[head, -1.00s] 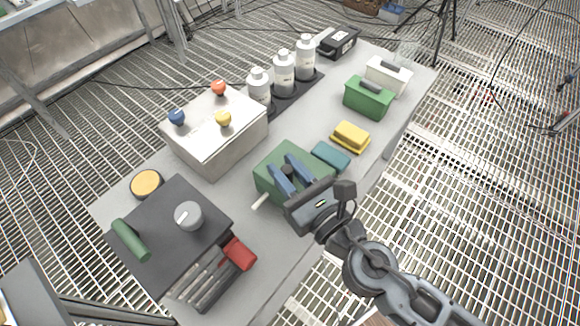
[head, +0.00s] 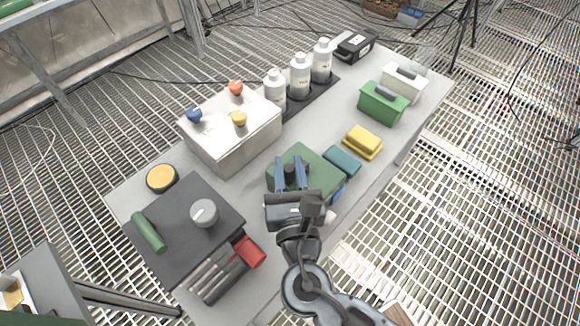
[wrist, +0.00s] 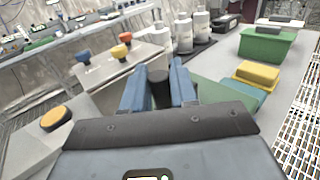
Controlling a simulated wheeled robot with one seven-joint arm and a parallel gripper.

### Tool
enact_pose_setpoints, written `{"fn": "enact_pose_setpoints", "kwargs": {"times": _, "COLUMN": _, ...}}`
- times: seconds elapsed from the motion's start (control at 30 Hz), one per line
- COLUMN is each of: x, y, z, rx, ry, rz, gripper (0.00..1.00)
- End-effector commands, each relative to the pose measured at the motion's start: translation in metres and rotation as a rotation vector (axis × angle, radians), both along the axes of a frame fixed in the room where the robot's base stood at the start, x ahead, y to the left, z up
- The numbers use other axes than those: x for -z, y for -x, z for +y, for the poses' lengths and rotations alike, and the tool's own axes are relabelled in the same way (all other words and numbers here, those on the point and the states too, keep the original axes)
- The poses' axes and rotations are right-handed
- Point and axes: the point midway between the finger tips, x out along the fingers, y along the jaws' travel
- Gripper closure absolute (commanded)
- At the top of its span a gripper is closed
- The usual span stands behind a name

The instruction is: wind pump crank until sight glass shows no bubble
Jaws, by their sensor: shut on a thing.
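The pump appears to be the green box (head: 315,160) near the table's front edge; its green top also shows in the wrist view (wrist: 212,92). My gripper (head: 290,165) is over it, its two blue fingers shut on a dark upright knob, which I take for the crank grip (wrist: 160,90). A pale rod end (head: 326,216) sticks out to the right of my gripper; it may belong to the crank. A small blue patch (head: 338,193) on the box's front side may be the sight glass. No bubble can be made out at this size. My gripper hides much of the crank.
A teal block (head: 342,161) and a yellow sponge-like block (head: 362,142) lie close right of the pump. A metal box with coloured knobs (head: 225,140) stands behind it. A dark panel with a grey dial (head: 204,213) and a red-ended tool tray (head: 248,250) are left.

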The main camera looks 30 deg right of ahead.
Motion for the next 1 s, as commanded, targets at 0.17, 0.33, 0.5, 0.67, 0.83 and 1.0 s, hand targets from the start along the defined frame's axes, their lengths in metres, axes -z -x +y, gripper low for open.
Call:
{"fn": "enact_pose_setpoints", "kwargs": {"times": 0.17, "x": 0.002, "y": 0.001, "z": 0.0, "rx": -0.001, "ry": -0.001, "rz": 0.004, "gripper": 1.0}}
{"fn": "enact_pose_setpoints", "kwargs": {"times": 0.33, "x": 0.002, "y": 0.001, "z": 0.0, "rx": -0.001, "ry": -0.001, "rz": 0.004, "gripper": 0.67}}
{"fn": "enact_pose_setpoints", "kwargs": {"times": 0.5, "x": 0.001, "y": 0.0, "z": 0.0, "rx": -0.001, "ry": -0.001, "rz": 0.002, "gripper": 0.54}}
{"fn": "enact_pose_setpoints", "kwargs": {"times": 0.67, "x": 0.001, "y": 0.0, "z": 0.0, "rx": -0.001, "ry": -0.001, "rz": 0.002, "gripper": 0.54}}
{"fn": "enact_pose_setpoints", "kwargs": {"times": 0.83, "x": 0.002, "y": 0.009, "z": 0.004, "rx": -0.003, "ry": -0.001, "rz": 0.002, "gripper": 0.54}}
{"fn": "enact_pose_setpoints", "kwargs": {"times": 1.0, "x": 0.004, "y": 0.034, "z": 0.014, "rx": -0.003, "ry": -0.001, "rz": 0.003, "gripper": 0.54}}
